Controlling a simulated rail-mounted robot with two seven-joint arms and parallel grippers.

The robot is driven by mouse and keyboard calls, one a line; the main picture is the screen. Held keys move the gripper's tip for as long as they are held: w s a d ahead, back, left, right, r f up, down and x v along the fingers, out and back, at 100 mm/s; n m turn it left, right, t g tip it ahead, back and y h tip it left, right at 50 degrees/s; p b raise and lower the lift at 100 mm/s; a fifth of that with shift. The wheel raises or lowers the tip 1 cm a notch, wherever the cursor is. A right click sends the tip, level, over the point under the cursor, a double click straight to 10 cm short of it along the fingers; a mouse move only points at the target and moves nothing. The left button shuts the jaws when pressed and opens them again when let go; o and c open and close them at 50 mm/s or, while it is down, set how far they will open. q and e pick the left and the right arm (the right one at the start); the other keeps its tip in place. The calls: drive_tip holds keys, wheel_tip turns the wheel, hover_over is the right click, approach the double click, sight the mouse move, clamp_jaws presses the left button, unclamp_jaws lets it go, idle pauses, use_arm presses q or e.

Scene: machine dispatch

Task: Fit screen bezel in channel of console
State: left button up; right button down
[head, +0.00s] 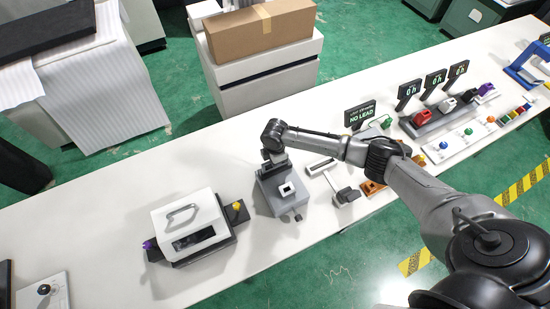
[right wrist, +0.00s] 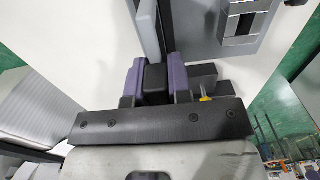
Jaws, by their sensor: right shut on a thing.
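My right gripper (head: 272,158) is over the back edge of a grey box-shaped unit (head: 268,198) on the white table; this looks like the console. In the right wrist view my right gripper (right wrist: 155,82), with purple fingers, is shut on a dark part. A grey slab (right wrist: 148,28) extends from between the fingers, apparently the screen bezel. The grey unit also shows in the right wrist view (right wrist: 268,50), beside the slab, with a pale square fitting (right wrist: 242,22) on it. I cannot tell whether the slab touches the unit or where the channel is. My left gripper is out of view.
A white machine (head: 183,217) with a handle and dark window stands left of the grey unit. A T-shaped part (head: 347,194) and an orange-brown fixture (head: 371,187) lie to the right. The table's left part is mostly clear.

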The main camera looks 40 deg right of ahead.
drive_tip(key=shift+f, duration=0.45)
drive_tip(key=c, duration=1)
unclamp_jaws()
drive_tip(key=shift+r, duration=0.1)
drive_tip(key=shift+r, duration=0.25)
wheel_tip(320, 180, up, 13)
drive_tip(key=shift+r+b, duration=0.1)
drive_tip(key=shift+b, duration=0.4)
